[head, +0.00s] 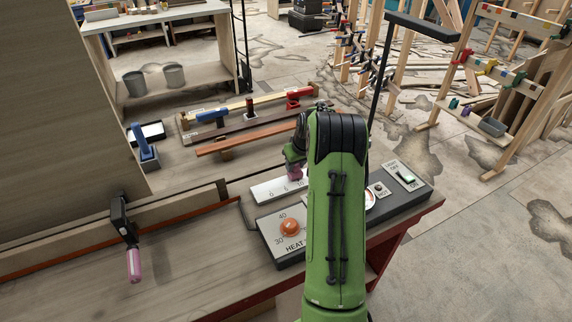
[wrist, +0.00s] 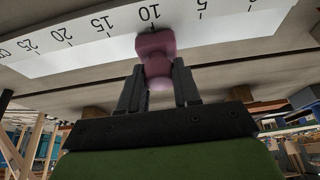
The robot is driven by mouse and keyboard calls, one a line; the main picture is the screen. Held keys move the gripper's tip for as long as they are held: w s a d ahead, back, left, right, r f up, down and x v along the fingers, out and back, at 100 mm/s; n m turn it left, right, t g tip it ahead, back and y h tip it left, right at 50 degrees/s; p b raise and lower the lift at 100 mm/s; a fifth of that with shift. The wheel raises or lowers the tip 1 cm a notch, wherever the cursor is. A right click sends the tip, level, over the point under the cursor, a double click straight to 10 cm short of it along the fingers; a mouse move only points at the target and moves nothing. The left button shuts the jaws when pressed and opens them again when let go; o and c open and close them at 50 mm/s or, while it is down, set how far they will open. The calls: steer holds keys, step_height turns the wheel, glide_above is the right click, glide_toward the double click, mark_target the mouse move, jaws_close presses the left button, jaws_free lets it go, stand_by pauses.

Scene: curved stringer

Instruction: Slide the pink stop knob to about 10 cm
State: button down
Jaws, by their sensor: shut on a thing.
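The pink stop knob (wrist: 155,55) sits against the white scale (wrist: 100,50) in the wrist view, right below the 10 mark. My gripper (wrist: 158,85) is shut on the knob, one dark finger on each side of it. In the head view the pink knob (head: 294,171) shows small beside my green arm.
A control panel with an orange knob (head: 290,226) marked HEAT and a green-lit switch (head: 406,176) lies around my arm. A clamp with a pink handle (head: 134,264) stands at left. Wooden bars and clamps (head: 245,140) lie behind.

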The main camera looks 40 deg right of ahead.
steer(key=c, duration=0.8)
jaws_free()
steer(key=shift+r, duration=0.1)
steer(key=p+v, duration=0.2)
steer(key=v, duration=1.3)
steer(key=shift+s+r, duration=0.1)
steer(key=shift+r, duration=0.2)
